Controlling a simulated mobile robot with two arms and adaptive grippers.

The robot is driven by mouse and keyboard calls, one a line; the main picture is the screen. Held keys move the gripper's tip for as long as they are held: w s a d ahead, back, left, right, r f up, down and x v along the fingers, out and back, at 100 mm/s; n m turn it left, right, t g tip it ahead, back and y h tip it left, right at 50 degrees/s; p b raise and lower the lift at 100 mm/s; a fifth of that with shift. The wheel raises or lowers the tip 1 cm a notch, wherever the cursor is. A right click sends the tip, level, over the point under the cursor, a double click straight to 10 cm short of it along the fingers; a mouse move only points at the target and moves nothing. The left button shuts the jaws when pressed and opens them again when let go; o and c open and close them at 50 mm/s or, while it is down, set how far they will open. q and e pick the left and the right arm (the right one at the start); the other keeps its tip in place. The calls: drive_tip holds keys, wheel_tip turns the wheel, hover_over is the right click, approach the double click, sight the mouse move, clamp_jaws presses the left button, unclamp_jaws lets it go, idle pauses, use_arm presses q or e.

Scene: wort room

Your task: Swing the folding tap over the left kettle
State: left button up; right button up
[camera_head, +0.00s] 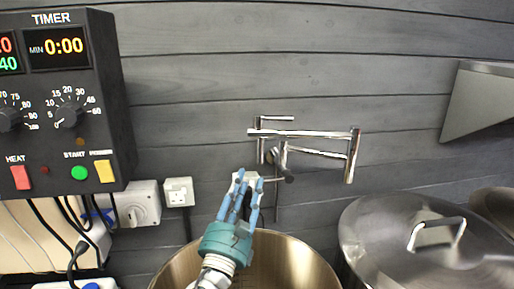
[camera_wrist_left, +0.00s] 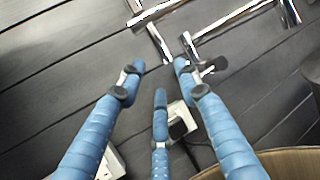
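My left gripper (camera_head: 248,181) is above the kettle, just left of and below the tap. In the left wrist view its three blue fingers (camera_wrist_left: 160,76) are apart with nothing held; tap parts (camera_wrist_left: 237,22) lie just beyond the tips. Contact cannot be told.
A lidded steel kettle (camera_head: 420,245) stands at the right. A black timer box (camera_head: 65,100) hangs at the left, with cables and wall sockets (camera_head: 179,191) below it. A steel wall piece (camera_head: 482,100) is at the upper right. The wall above the tap is clear.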

sight(257, 156)
use_arm(q)
drive_tip(key=x, duration=0.3)
drive_tip(key=p+x, duration=0.1)
drive_tip(key=x, duration=0.5)
drive_tip(key=shift+d+r+p, duration=0.1)
drive_tip(key=shift+r+p, duration=0.2)
drive_tip(key=shift+r, duration=0.05)
drive_tip(key=shift+w+d+r, duration=0.15)
drive_tip(key=shift+w+r, duration=0.15)
drive_tip(key=shift+w, duration=0.25)
clamp_jaws()
